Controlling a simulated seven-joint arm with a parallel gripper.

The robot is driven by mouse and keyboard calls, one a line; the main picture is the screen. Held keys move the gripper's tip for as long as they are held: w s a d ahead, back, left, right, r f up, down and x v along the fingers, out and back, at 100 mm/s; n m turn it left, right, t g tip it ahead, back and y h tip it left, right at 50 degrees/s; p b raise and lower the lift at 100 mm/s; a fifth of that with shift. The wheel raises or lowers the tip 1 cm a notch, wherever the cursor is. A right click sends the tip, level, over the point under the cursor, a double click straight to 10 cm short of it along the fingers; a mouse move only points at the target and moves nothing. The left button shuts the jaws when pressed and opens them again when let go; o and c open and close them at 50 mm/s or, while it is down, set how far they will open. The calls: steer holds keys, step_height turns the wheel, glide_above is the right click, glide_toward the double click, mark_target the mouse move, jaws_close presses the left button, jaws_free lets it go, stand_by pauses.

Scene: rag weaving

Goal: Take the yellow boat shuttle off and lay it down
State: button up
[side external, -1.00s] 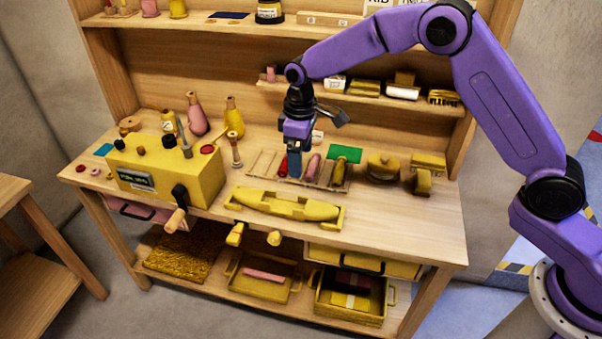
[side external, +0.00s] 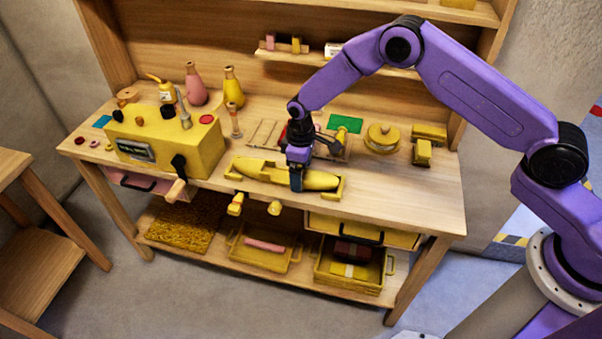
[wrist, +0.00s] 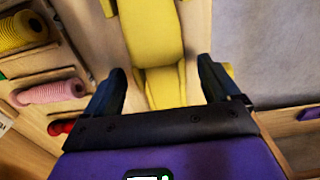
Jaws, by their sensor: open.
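The yellow boat shuttle (side external: 262,172) lies lengthwise in a yellow holder (side external: 337,196) at the front of the bench. My gripper (side external: 297,184) points down over the right part of the shuttle, and its body hides some of it. In the wrist view the open fingers of my gripper (wrist: 162,88) stand on either side of the yellow shuttle (wrist: 150,38), with a gap showing on each side. I cannot tell how far the fingertips reach down beside it.
A yellow machine (side external: 170,140) with a crank stands left of the holder. Spools (wrist: 52,92) lie in a rack just behind the shuttle. A green card (side external: 345,123) and a yellow round reel (side external: 382,138) are behind to the right. The bench's right front (side external: 420,205) is clear.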

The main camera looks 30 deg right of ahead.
steer(key=shift+f, duration=0.75)
steer(key=c, duration=1.2)
steer(key=shift+r, duration=1.7)
steer(key=shift+r, duration=0.7)
